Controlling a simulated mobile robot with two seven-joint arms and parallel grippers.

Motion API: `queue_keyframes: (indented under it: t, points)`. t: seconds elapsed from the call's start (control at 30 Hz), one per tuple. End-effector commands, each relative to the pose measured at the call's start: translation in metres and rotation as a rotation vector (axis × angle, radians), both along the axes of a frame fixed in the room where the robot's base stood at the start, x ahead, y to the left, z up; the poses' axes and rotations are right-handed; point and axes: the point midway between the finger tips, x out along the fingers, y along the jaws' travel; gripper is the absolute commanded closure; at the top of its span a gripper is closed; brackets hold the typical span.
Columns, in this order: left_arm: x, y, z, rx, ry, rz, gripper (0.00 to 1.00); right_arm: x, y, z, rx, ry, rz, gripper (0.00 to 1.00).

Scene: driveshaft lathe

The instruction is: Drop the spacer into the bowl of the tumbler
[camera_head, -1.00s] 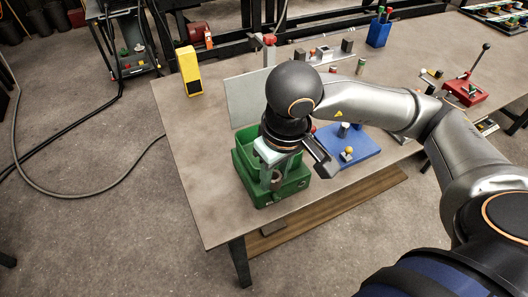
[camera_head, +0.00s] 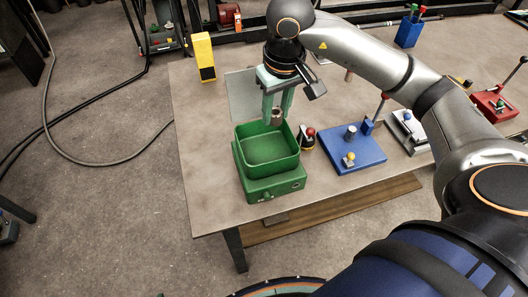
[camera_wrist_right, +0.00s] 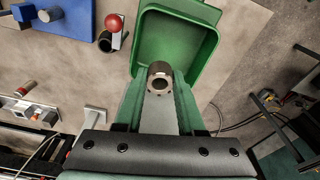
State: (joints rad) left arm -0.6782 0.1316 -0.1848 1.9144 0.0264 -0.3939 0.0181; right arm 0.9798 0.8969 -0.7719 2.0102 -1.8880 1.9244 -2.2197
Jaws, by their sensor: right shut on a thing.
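The tumbler is a green machine with an open square bowl (camera_head: 268,152) on a green base (camera_head: 275,186), near the table's front left. My right gripper (camera_head: 276,116) is shut on the spacer (camera_head: 277,117), a short metal ring with a hole through it. The gripper holds the spacer above the back part of the bowl. In the right wrist view the spacer (camera_wrist_right: 160,78) sits between the green fingertips, with the bowl (camera_wrist_right: 178,40) beyond it. The visible bowl floor is empty. My left gripper is not in view.
A small dark fixture with a red ball (camera_head: 309,132) stands just right of the bowl. A blue plate (camera_head: 352,150) with small parts lies farther right. A yellow block (camera_head: 203,57) stands at the table's back left. The table left of the tumbler is clear.

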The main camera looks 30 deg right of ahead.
Motion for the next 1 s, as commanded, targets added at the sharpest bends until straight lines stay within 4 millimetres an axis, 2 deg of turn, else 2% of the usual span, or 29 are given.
queue_keyframes:
  t: [0.43,0.6,0.87,0.9,1.0]
  points:
    - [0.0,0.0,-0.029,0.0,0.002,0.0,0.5,-0.001,0.0,-0.05,0.0,0.001,0.001,1.0]
    - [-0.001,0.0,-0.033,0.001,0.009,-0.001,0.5,0.0,0.0,-0.057,0.001,0.0,0.001,1.0]
    - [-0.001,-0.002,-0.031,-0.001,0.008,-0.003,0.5,0.0,0.0,-0.057,0.001,-0.001,0.001,1.0]
    - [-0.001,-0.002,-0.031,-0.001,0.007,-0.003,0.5,0.0,0.0,-0.057,0.001,-0.001,0.001,0.61]
    - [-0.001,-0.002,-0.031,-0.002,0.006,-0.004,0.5,0.0,0.0,-0.057,0.001,0.0,0.001,0.5]
